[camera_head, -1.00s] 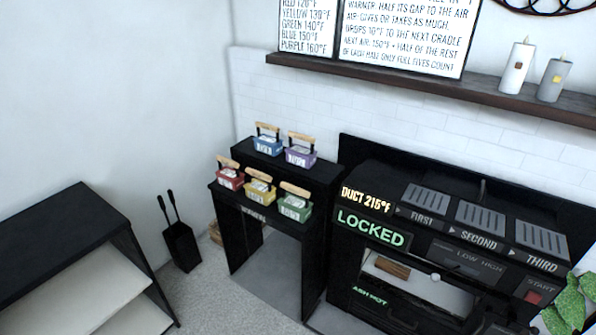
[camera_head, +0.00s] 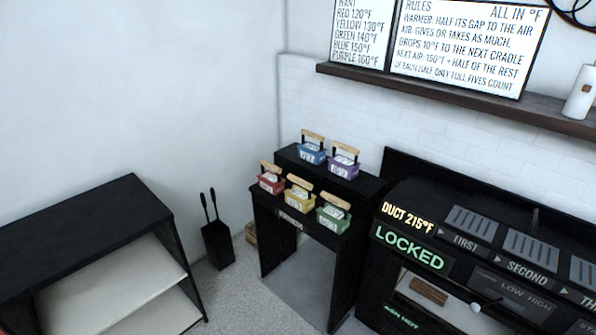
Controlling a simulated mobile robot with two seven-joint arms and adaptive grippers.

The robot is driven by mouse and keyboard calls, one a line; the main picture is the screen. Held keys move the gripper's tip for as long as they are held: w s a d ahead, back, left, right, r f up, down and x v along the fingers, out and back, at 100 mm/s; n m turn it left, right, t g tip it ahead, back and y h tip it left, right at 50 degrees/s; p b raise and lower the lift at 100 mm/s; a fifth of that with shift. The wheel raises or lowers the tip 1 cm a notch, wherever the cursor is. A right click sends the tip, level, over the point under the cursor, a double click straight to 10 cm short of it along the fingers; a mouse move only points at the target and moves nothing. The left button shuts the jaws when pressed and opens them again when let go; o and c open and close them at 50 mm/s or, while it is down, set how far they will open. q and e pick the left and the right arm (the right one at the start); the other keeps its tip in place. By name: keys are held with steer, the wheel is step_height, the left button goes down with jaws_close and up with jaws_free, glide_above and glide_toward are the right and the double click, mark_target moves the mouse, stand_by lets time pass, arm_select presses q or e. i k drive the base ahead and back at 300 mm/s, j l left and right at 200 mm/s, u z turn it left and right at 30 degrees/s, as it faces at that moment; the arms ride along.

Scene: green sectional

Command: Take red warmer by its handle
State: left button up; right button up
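The red warmer (camera_head: 271,184) is a small red box with a light wooden handle on top. It stands at the left end of the front, lower step of a black stand (camera_head: 272,212). The yellow warmer (camera_head: 299,199) and the green warmer (camera_head: 332,218) stand to its right on the same step. The blue warmer (camera_head: 311,153) and the purple warmer (camera_head: 343,166) stand on the higher step behind. Neither of my grippers shows in the head view.
A black machine (camera_head: 440,215) reading "LOCKED" and "DUCT 215°F" stands right of the stand. A black shelf unit (camera_head: 90,225) is at left, with a black holder (camera_head: 217,243) on the floor between. A wall shelf (camera_head: 450,95) bears signs. Carpet is open before the stand.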

mark_target(274, 184)
steer(key=i+j+z, duration=0.45)
steer(key=i+j, duration=0.6)
steer(key=j, duration=0.15)
